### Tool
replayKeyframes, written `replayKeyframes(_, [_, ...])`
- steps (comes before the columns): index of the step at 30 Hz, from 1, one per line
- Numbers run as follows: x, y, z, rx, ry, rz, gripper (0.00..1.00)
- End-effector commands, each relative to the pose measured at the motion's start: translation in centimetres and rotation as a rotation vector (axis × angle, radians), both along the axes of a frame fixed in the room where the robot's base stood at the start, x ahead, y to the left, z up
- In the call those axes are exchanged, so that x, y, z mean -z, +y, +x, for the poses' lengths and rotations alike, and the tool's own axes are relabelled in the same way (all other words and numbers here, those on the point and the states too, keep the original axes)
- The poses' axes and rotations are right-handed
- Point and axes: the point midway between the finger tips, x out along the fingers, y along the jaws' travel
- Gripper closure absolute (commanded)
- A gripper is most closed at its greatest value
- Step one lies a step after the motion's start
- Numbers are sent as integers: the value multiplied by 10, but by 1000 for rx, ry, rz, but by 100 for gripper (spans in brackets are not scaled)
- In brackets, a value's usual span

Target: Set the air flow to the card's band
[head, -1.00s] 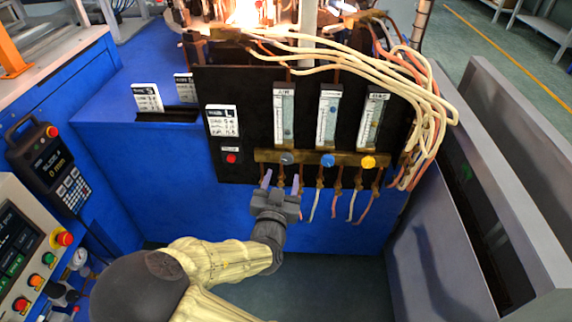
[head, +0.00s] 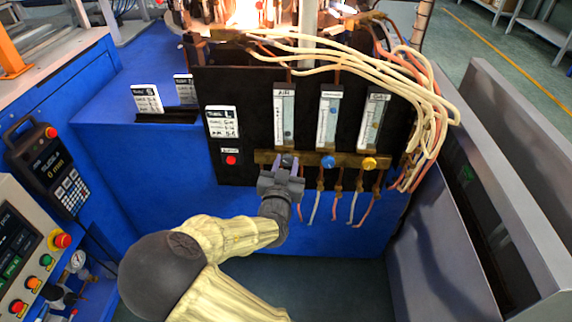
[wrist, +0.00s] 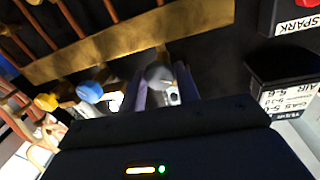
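The air flow meter (head: 284,112), labelled AIR, is the leftmost of three upright tubes on the black panel. Its grey knob (wrist: 158,74) is on the brass bar below, and in the head view my fingers partly hide it. My gripper (head: 286,162) is at this knob; in the wrist view its two fingers (wrist: 163,88) stand open, one on each side of the knob, and contact cannot be told. A white card (head: 222,122) sits on the panel left of the meter. It also shows in the wrist view (wrist: 290,99), tilted, its small figures unclear.
A blue knob (head: 328,161) and a yellow knob (head: 369,163) sit right of the grey one on the brass bar (head: 348,159). A red spark button (head: 231,160) is to the left. Hoses (head: 335,207) hang below. A flame glows above the panel.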

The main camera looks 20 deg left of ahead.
Motion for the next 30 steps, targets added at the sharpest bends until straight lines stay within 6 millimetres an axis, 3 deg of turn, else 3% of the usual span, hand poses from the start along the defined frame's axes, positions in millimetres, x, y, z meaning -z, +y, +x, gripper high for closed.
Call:
replayKeyframes(14, [-1, 0, 0, 1, -19, -76, 91])
replayKeyframes(30, [-2, 1, 0, -1, -117, -487, 91])
